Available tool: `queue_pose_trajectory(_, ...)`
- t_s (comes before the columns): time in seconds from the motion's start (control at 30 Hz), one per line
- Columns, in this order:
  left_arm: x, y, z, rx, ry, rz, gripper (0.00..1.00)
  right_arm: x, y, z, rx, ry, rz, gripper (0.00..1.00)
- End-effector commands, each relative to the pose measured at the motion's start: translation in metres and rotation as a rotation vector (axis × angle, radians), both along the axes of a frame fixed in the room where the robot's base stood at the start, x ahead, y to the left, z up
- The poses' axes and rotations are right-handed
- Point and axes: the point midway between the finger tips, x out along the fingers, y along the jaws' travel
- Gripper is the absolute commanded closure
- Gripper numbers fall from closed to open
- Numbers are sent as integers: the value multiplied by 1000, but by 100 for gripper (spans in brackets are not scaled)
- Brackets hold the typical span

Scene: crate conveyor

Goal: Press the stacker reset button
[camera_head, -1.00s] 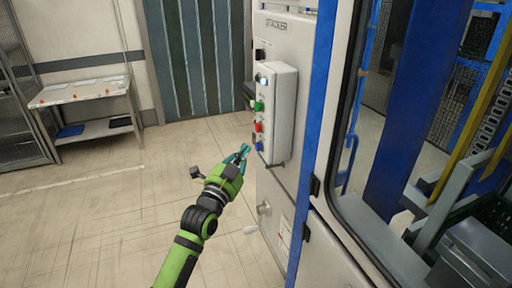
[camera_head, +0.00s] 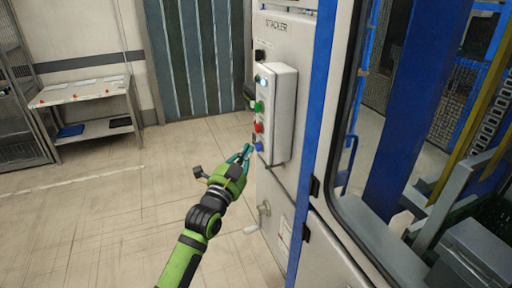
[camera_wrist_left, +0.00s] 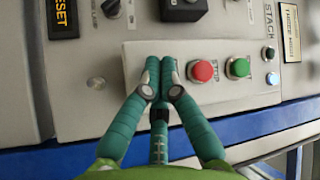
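The stacker's button box (camera_head: 284,112) is on the tall cabinet in the head view. Down its face are a green button (camera_head: 259,106), a red button (camera_head: 258,127) and, lowest, a blue button (camera_head: 258,147). My left gripper (camera_head: 246,150) is just left of the blue button, its teal fingers pointing up toward the box. In the left wrist view the fingertips (camera_wrist_left: 159,68) are together with nothing seen between them, beside the red button (camera_wrist_left: 201,71) and green button (camera_wrist_left: 238,67). The fingers hide the blue button there; I cannot tell whether they touch it. My right gripper is not in view.
The stacker cabinet (camera_head: 283,45) has a crank handle (camera_head: 262,210) low on its front. A blue post and glazed door stand to its right. A side table (camera_head: 82,92) is at the far left. The floor left of my arm is clear.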

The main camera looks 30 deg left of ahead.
Motion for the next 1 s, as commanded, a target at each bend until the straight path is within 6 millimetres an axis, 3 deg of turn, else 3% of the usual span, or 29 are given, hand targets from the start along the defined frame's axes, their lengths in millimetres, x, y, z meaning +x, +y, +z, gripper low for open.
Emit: queue_pose_trajectory(1.0,7,-6,0,-1,-1,-1,100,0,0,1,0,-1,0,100)
